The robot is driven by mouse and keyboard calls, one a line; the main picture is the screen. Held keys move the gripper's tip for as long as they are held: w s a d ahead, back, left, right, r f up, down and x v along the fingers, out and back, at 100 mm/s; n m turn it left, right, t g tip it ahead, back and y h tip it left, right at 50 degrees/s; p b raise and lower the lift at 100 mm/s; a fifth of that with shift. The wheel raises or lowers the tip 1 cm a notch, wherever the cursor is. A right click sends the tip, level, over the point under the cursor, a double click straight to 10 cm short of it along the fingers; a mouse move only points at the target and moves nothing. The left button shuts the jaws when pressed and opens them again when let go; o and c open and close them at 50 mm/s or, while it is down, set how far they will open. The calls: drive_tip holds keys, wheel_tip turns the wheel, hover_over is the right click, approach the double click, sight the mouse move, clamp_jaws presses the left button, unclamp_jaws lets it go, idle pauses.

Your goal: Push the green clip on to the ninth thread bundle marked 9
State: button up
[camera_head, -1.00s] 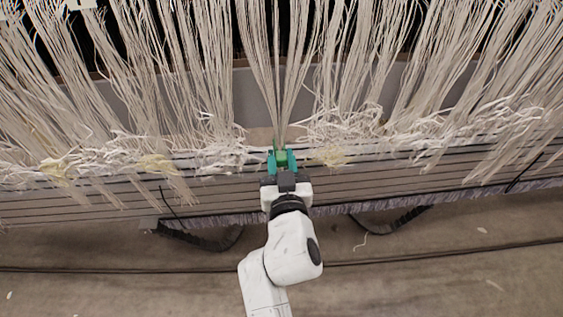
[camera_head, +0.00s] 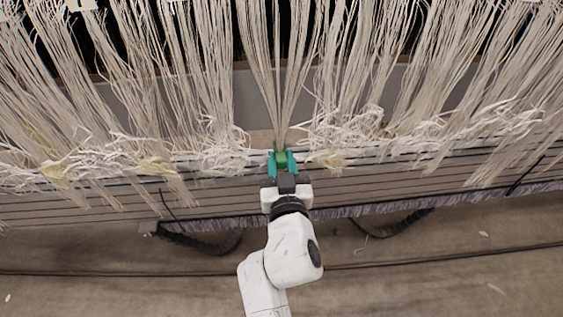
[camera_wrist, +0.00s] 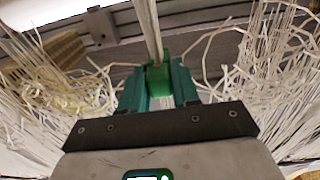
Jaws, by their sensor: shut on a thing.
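My gripper (camera_head: 281,162) is shut on the green clip (camera_head: 281,158), which sits between its two teal fingers. The wrist view also shows the clip (camera_wrist: 158,80) between the fingers of my gripper (camera_wrist: 160,83). A gathered thread bundle (camera_head: 279,100) comes down to the clip from above. In the wrist view the bundle (camera_wrist: 150,30) meets the clip's far end. I cannot tell how deep the threads lie in the clip. No number 9 can be read on the bundle.
Other white thread bundles (camera_head: 180,70) hang on both sides, with loose tangled ends (camera_head: 350,128) close beside my gripper. A slatted horizontal beam (camera_head: 400,182) runs across below them. The floor (camera_head: 450,260) in front is mostly clear, with a dark cable lying across it.

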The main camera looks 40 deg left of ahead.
idle(0.9)
drive_tip(key=o, duration=1.3)
drive_tip(key=shift+o, duration=0.2)
drive_tip(key=v, duration=0.9)
drive_tip(key=shift+p, duration=0.45)
drive_tip(key=shift+a, duration=0.1)
idle(0.6)
